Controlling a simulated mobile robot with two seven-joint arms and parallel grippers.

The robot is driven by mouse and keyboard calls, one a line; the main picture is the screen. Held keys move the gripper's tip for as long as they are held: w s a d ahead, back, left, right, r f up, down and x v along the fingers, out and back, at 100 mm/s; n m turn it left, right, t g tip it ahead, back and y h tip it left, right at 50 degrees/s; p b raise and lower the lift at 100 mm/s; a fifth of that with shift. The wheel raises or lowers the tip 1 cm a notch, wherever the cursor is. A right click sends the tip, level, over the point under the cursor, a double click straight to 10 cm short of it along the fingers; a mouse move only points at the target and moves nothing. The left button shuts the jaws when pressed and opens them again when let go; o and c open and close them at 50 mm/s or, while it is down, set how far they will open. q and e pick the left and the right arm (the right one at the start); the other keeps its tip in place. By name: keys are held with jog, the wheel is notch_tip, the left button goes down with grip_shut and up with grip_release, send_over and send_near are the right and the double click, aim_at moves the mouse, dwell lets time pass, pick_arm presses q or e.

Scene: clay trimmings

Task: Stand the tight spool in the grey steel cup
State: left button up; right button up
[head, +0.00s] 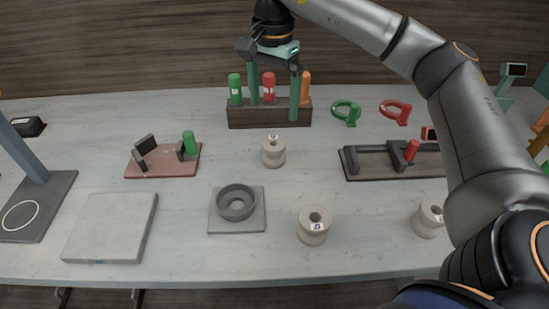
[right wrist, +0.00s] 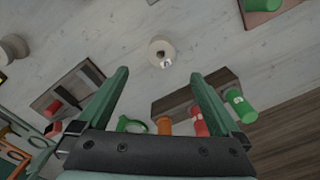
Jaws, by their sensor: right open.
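Three beige spools stand upright on the table: a back one (head: 273,152), a front one (head: 313,227) and a right one (head: 427,221), partly hidden by my right arm. Their small labels are too small to read, so I cannot tell which is the tight spool. The grey steel cup (head: 237,203) sits empty on a square grey plate, left of the front spool. My right gripper (head: 275,106) is open and empty, its fingers pointing down by the rack, behind the back spool. In the right wrist view, a spool (right wrist: 161,53) lies beyond the fingertips (right wrist: 160,76). My left gripper is out of view.
A dark rack (head: 270,114) with green, red and orange cylinders is close to my right fingers. Green (head: 346,112) and red (head: 396,111) rings stand right of it. A red board (head: 163,161), a pale slab (head: 110,227) and a dark fixture (head: 390,160) flank the middle.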

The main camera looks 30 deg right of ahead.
send_over(274, 145)
jog(key=s, duration=0.1)
notch_tip(274, 145, down, 7)
jog(key=shift+a+f+b, duration=0.15)
jog(key=shift+f+b, duration=0.05)
jog(key=shift+f, duration=1.2)
jog(key=shift+a+f+b, duration=0.1)
jog(key=shift+f+b, duration=0.05)
jog(key=shift+f, duration=1.2)
grip_shut()
